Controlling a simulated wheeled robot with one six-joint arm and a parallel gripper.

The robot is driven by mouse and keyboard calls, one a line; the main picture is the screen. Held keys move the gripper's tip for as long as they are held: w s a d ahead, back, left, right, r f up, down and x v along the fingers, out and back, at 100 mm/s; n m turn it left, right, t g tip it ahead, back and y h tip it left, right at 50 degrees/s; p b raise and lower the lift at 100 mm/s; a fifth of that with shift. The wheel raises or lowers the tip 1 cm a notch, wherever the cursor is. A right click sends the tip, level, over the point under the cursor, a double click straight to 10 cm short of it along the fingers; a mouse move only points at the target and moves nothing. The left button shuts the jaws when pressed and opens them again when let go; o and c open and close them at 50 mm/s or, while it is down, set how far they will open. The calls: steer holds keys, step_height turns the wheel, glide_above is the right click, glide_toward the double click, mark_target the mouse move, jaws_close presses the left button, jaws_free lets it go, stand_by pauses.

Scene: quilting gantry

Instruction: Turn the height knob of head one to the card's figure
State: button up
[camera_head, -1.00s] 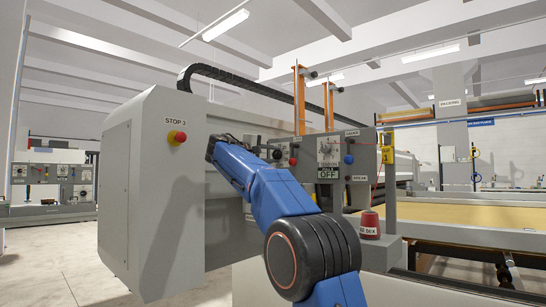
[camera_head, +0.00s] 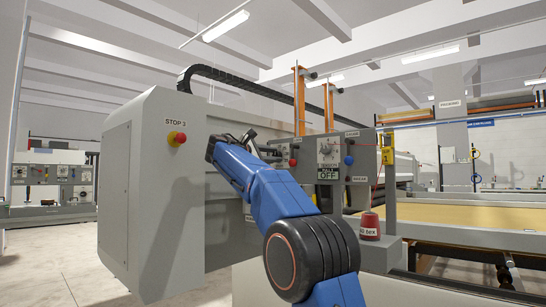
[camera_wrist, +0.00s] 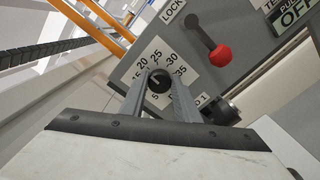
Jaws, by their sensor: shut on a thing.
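In the wrist view my gripper (camera_wrist: 158,88) is shut on a round black knob (camera_wrist: 158,79), one grey finger on each side. The knob carries a white pointer mark. A white dial plate (camera_wrist: 184,75) with black figures lies behind it; 15, 20, 25, 30 and 35 show, and the fingers hide part of the scale. In the head view my gripper (camera_head: 264,147) reaches to the left part of the grey control panel (camera_head: 365,181), and the knob cannot be made out there. I cannot make out a card with a readable figure.
A lever with a red ball (camera_wrist: 220,55) stands close beside the dial under a LOCK label. Right of it are an OFF sign (camera_head: 328,174), a second dial (camera_head: 327,150) and a blue knob (camera_head: 348,160). A red thread cone (camera_head: 370,223) stands below the panel.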

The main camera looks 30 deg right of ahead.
steer(key=shift+f, duration=0.1)
stand_by(0.4)
steer(key=o, duration=1.1)
steer(key=shift+c, duration=0.2)
steer(key=shift+a, duration=0.2)
steer(key=v, duration=1.7)
